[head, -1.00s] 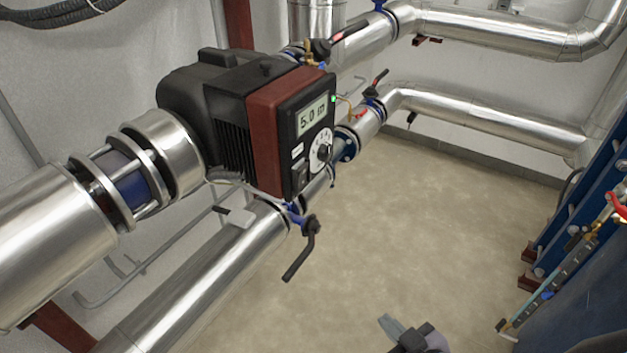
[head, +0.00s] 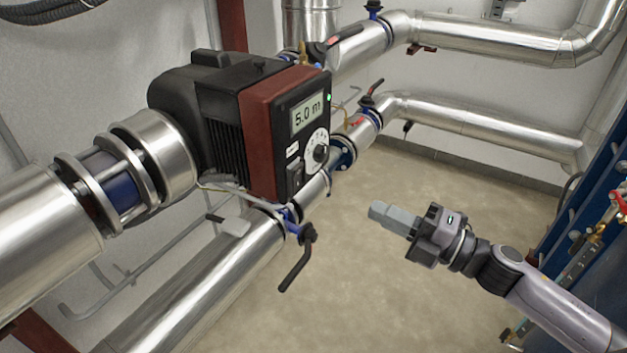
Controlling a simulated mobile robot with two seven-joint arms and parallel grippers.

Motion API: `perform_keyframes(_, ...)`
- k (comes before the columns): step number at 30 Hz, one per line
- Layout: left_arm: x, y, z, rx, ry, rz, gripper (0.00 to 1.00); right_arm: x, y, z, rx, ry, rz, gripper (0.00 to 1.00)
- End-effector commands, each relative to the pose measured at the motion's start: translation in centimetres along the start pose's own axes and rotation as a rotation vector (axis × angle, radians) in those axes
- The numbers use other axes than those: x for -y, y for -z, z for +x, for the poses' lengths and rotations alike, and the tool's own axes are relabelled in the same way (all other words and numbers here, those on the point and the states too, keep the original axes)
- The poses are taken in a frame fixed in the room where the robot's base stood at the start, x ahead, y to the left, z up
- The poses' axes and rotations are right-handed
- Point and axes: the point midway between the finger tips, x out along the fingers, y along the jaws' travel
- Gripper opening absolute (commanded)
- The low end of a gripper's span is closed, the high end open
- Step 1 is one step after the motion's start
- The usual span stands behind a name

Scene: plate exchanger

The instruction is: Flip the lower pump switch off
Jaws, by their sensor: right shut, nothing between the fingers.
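The pump (head: 222,115) is a black and dark-red unit on the pipes at centre left. Its black front panel carries a display (head: 307,113) reading 5.0 m, a small green light (head: 329,98) and a round white dial (head: 317,150) with a black knob. A small dark rocker switch (head: 294,178) sits at the panel's lower left; its position is too small to tell. My right gripper (head: 374,210) is shut and empty, to the right of the panel and apart from it, pointing left over the floor. My left gripper is not in view.
A black-handled valve (head: 303,240) hangs below the pump. Silver pipes (head: 489,126) run along the back wall. A blue plate exchanger (head: 610,180) with valves stands at the right edge. The floor between is clear.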

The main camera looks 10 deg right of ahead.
Motion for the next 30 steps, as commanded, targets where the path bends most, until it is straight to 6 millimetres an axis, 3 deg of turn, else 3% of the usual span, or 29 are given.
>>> perform_keyframes(11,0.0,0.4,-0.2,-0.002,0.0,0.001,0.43,-0.2,-0.1,1.4,0.004,-0.004,0.003,0.0)
perform_keyframes(30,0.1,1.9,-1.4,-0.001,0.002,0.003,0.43,-0.3,-0.1,11.4,0.003,-0.004,0.005,0.0)
